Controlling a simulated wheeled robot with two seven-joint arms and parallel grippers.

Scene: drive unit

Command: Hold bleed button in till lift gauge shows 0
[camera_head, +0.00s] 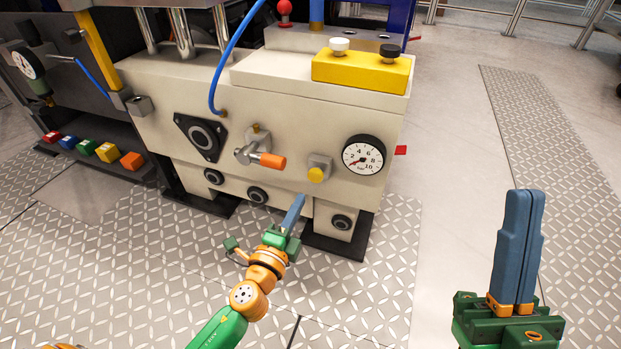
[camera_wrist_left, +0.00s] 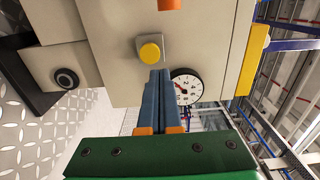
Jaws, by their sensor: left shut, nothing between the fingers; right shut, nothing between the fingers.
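The yellow bleed button (camera_head: 316,175) sits on a small square metal mount low on the front of the cream drive unit. It also shows in the left wrist view (camera_wrist_left: 150,52). The round lift gauge (camera_head: 363,155) is to its right, also in the wrist view (camera_wrist_left: 187,87); its red needle points lower left, below the 2, and I cannot read it exactly. My left gripper (camera_head: 300,198) is shut and empty, its blue fingertips just below and left of the button; contact is not clear. My right gripper (camera_head: 525,194) is shut and empty, upright at right, away from the unit.
An orange-tipped lever valve (camera_head: 268,160) sticks out left of the button. A blue hose (camera_head: 222,75) runs into the front. A yellow block (camera_head: 360,70) with white and black knobs is on top. Coloured blocks (camera_head: 108,152) line a low ledge at left. Floor at right is clear.

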